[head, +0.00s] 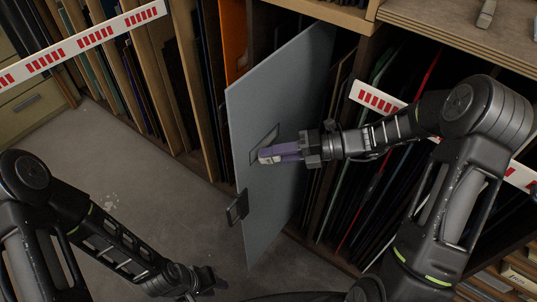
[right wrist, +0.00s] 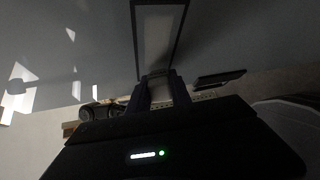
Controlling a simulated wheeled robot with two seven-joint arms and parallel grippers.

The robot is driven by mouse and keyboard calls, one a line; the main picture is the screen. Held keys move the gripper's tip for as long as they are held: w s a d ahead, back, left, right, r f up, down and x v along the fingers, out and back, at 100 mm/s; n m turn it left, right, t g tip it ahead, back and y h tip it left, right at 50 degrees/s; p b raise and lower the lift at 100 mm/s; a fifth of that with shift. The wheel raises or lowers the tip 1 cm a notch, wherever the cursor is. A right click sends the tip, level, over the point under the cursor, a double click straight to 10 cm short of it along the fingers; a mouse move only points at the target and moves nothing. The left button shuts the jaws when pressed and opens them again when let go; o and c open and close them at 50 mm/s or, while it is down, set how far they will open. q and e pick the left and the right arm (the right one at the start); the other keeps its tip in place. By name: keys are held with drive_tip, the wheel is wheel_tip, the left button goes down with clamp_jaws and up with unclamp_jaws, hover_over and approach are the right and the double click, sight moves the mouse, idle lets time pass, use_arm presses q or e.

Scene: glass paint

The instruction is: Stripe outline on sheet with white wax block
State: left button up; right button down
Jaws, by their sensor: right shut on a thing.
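The large grey sheet (head: 275,205) stands upright, sticking out of the rack. A dark rectangular outline (head: 251,160) is on its face and also shows in the right wrist view (right wrist: 137,40). My right gripper (head: 270,156) is shut on the small white wax block (head: 266,158), at the lower right part of the outline. I cannot tell whether the block touches the sheet.
A dark clamp-like piece (head: 238,207) sits at the sheet's left edge. Racks of upright panels (head: 385,170) stand behind and right. Red-and-white barrier strips (head: 80,45) cross at left and right. A shelf top (head: 470,25) is at upper right. Grey floor (head: 150,190) lies free at left.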

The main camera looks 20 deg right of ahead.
drive_tip(key=shift+t+h, duration=0.3)
drive_tip(key=shift+t, duration=0.4)
drive_tip(key=w+d, duration=0.1)
drive_tip(key=w+d+r, duration=0.1)
drive_tip(key=w+d, duration=0.1)
drive_tip(key=d, duration=0.1)
drive_tip(key=shift+r, duration=0.3)
drive_tip(key=shift+s+a+f+p, duration=0.1)
drive_tip(key=shift+s+a+p, duration=0.4)
drive_tip(key=shift+a+p, duration=0.4)
drive_tip(key=shift+s+a+f, duration=0.1)
drive_tip(key=shift+s, duration=0.1)
drive_tip(key=shift+s+a+p, duration=0.35)
drive_tip(key=shift+s, duration=0.05)
drive_tip(key=shift+s+a+p, duration=0.3)
drive_tip(key=shift+s, duration=0.3)
drive_tip(key=shift+s+a, duration=0.25)
drive_tip(key=shift+s+a+f, duration=0.15)
drive_tip(key=shift+a+f, duration=0.05)
drive_tip(key=shift+a, duration=0.25)
